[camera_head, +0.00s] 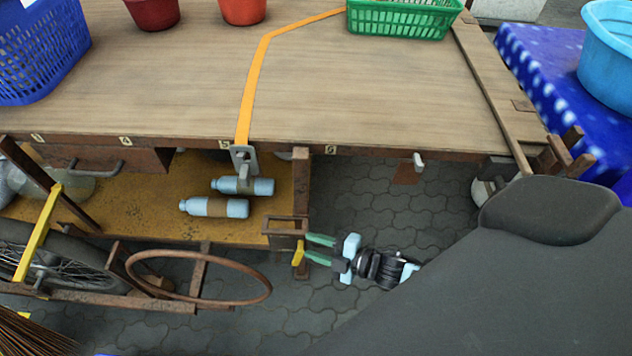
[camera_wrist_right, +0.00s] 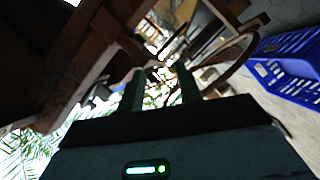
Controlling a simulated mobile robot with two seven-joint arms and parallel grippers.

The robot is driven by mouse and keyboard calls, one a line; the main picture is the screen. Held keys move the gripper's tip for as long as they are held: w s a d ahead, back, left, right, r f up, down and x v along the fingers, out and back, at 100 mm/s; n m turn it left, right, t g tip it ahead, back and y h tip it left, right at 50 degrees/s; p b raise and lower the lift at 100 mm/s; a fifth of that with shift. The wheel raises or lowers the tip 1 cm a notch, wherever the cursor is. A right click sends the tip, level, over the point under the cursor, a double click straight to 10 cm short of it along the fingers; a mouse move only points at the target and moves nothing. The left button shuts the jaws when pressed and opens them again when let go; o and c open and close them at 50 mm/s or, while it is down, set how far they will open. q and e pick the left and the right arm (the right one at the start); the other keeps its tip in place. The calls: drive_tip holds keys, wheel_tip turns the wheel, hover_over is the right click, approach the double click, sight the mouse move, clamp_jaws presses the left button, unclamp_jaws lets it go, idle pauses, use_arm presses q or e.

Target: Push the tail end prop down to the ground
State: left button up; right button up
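A rusty post (camera_head: 301,180) stands below the edge of the wooden cart (camera_head: 380,85), with a rusty rectangular frame (camera_head: 286,219) and a yellow-tipped piece (camera_head: 298,254) at its lower end. This may be the tail end prop, but I cannot tell for certain. My right gripper (camera_head: 308,247) is just right of the yellow-tipped piece. Its two green fingers are apart and nothing shows held between them. Contact with the rusty parts cannot be told. In the right wrist view the gripper (camera_wrist_right: 161,80) points at dark, blurred cart parts. My left gripper is not in view.
A rusty hoop (camera_head: 199,299) and a spoked wheel (camera_head: 60,265) are at lower left. Two bottles (camera_head: 214,207) lie on the yellow-brown lower shelf (camera_head: 140,215). An orange strap (camera_head: 252,85) crosses the cart top. Bare paving (camera_head: 370,210) lies under the cart's right part.

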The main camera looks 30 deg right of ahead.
idle(0.3)
use_arm(q)
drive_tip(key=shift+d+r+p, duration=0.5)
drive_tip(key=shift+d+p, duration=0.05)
drive_tip(key=shift+p, duration=0.1)
use_arm(e)
drive_tip(key=v, duration=0.7)
drive_tip(key=shift+s+d, duration=0.25)
drive_tip(key=shift+s, duration=0.05)
drive_tip(key=shift+r, duration=0.1)
